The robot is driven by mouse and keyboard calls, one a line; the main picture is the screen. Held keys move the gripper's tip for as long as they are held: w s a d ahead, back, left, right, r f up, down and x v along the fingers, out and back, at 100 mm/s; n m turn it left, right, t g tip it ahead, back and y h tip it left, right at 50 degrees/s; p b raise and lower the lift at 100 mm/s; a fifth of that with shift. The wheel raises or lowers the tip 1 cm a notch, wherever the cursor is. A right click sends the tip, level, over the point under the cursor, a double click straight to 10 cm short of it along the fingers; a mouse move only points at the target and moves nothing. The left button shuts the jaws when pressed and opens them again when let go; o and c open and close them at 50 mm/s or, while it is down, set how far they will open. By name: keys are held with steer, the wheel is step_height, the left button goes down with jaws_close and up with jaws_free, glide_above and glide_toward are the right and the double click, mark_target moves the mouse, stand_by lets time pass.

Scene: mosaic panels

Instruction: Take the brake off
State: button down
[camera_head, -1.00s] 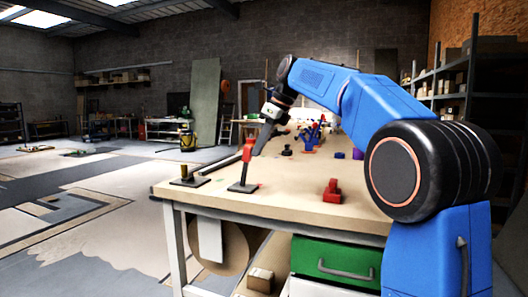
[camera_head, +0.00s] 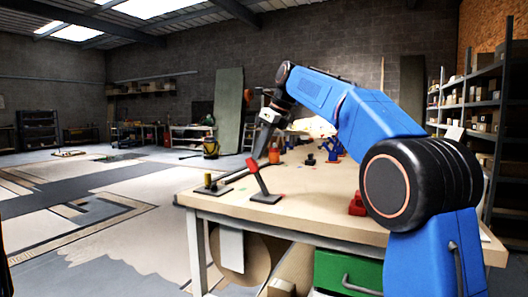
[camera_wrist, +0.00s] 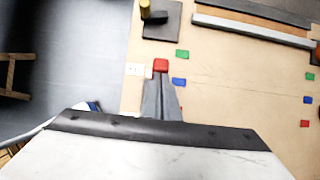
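A lever with a red grip (camera_head: 253,166) stands on a dark base plate (camera_head: 266,198) at the near left of the workbench. It leans to the left. My gripper (camera_head: 257,156) points down at it, with the fingertips right by the top of the red grip. In the wrist view the grey fingers (camera_wrist: 161,80) lie close together and look shut. The red grip end (camera_wrist: 160,65) shows just past their tips. I cannot tell whether they touch it.
A red object (camera_head: 357,204) sits to the right on the workbench (camera_head: 320,215). Several small objects stand farther back. Open floor lies left.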

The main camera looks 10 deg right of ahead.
steer(key=shift+w+a+f, duration=0.25)
steer(key=shift+w+a, duration=0.1)
steer(key=shift+a, duration=0.3)
steer(key=shift+s+d+r, duration=0.35)
steer(key=shift+d, duration=0.15)
step_height(320, 180, up, 11)
steer(key=shift+s+d+r, duration=0.15)
steer(key=shift+d, duration=0.25)
stand_by(0.4)
stand_by(0.5)
